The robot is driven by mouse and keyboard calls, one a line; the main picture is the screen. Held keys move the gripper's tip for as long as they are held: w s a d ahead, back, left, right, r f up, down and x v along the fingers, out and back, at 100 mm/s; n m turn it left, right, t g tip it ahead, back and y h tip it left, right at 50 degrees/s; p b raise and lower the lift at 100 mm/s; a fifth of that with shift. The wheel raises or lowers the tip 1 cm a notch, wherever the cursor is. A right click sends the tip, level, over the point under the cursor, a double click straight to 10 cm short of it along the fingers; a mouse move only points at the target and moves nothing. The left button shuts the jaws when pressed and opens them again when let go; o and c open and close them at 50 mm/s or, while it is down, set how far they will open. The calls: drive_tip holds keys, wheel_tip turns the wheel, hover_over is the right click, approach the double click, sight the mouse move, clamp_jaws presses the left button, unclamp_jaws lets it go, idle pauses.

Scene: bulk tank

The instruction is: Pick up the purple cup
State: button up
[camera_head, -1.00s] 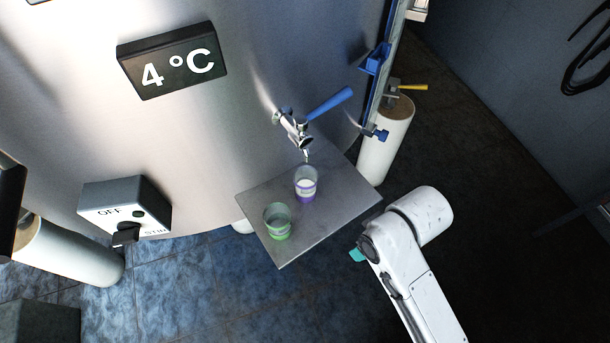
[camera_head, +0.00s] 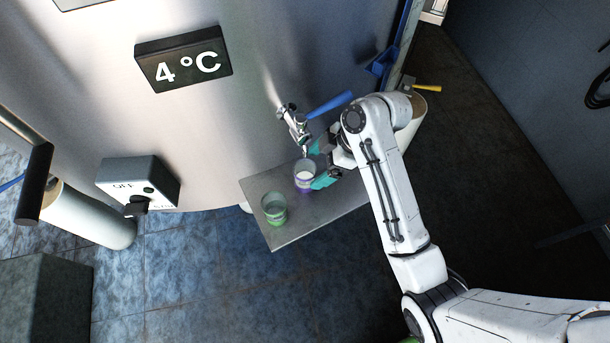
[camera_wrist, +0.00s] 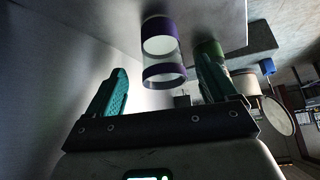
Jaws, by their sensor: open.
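The purple cup (camera_head: 304,180), a clear cup with purple bands and white contents, stands upright on the metal shelf (camera_head: 335,200) just below the tap. My gripper (camera_head: 314,166) has its teal fingers open, one on each side of the purple cup, coming from the right. In the wrist view the purple cup (camera_wrist: 164,75) shows between the fingertips of my gripper (camera_wrist: 162,65), with a gap to either finger. Whether a finger touches it is hard to tell.
A green cup (camera_head: 274,208) stands on the shelf to the left of the purple one. The tap (camera_head: 296,122) with a blue handle (camera_head: 330,104) hangs close above. The steel tank wall (camera_head: 235,120) is behind, with a switch box (camera_head: 140,183) to the left.

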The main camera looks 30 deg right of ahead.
sight(295, 183)
drive_tip(key=shift+p+x, duration=0.45)
drive_tip(key=shift+x, duration=2.4)
drive_tip(key=shift+a, duration=0.15)
drive_tip(key=shift+c, duration=0.4)
drive_tip(key=shift+r, duration=0.1)
drive_tip(key=c, duration=1.1)
drive_tip(key=shift+r, duration=0.1)
